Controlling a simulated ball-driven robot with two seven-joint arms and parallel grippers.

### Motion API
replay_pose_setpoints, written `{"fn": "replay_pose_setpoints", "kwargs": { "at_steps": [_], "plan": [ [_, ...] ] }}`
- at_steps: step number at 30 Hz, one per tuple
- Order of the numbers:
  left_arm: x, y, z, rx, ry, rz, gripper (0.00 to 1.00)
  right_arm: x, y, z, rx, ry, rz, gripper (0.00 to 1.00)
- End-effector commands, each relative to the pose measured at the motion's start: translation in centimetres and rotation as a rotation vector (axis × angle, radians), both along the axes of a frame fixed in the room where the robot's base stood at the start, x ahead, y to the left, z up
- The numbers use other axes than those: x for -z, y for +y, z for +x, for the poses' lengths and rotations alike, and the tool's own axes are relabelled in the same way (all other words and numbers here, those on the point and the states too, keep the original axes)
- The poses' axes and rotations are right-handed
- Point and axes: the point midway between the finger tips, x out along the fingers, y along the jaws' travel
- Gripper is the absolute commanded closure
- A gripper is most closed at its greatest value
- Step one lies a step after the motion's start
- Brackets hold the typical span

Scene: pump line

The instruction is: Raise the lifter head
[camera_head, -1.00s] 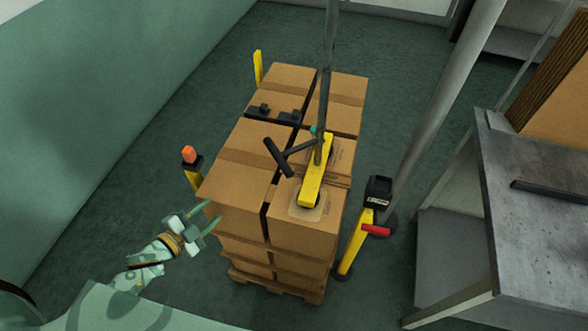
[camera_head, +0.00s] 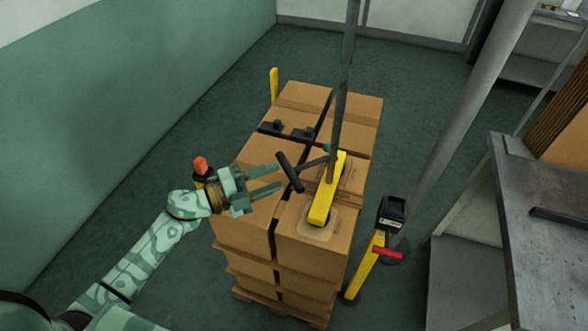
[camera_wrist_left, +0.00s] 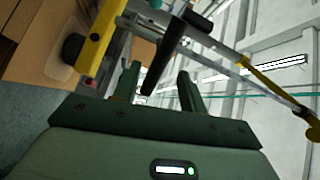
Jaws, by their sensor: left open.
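The lifter head is a yellow bar (camera_head: 322,205) with dark suction pads, resting low over the top boxes at the front right of the stack. A grey tube (camera_head: 345,80) rises from it. A black handle (camera_head: 290,171) sticks out from it to the left on a dark arm. My left gripper (camera_head: 281,179) is open, its two fingers pointing right at the handle. In the left wrist view the black handle (camera_wrist_left: 173,50) shows beyond and between the fingertips, and the yellow bar (camera_wrist_left: 101,38) is at upper left. Whether a finger touches the handle I cannot tell. My right gripper is out of view.
Stacked cardboard boxes (camera_head: 252,202) stand on a pallet below the gripper. An orange-topped post (camera_head: 200,165) is just behind my left wrist. A yellow post (camera_head: 364,265) with a black box and red handle stands right. A grey bench (camera_head: 545,240) is at far right.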

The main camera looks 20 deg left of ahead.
Motion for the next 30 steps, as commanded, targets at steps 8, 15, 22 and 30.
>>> {"fn": "replay_pose_setpoints", "kwargs": {
  "at_steps": [8,15,22,30],
  "plan": [
    [0.1,-3.8,3.6,-0.001,0.0,-0.002,0.58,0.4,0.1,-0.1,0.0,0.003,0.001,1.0],
    [0.1,-4.6,4.4,-0.002,0.002,-0.001,0.58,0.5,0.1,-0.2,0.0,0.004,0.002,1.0],
    [0.1,-4.6,4.4,-0.001,0.001,-0.001,0.69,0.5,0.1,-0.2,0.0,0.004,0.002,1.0],
    [0.0,-4.6,4.4,-0.001,0.002,-0.001,1.0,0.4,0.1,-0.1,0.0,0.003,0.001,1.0]
  ]
}}
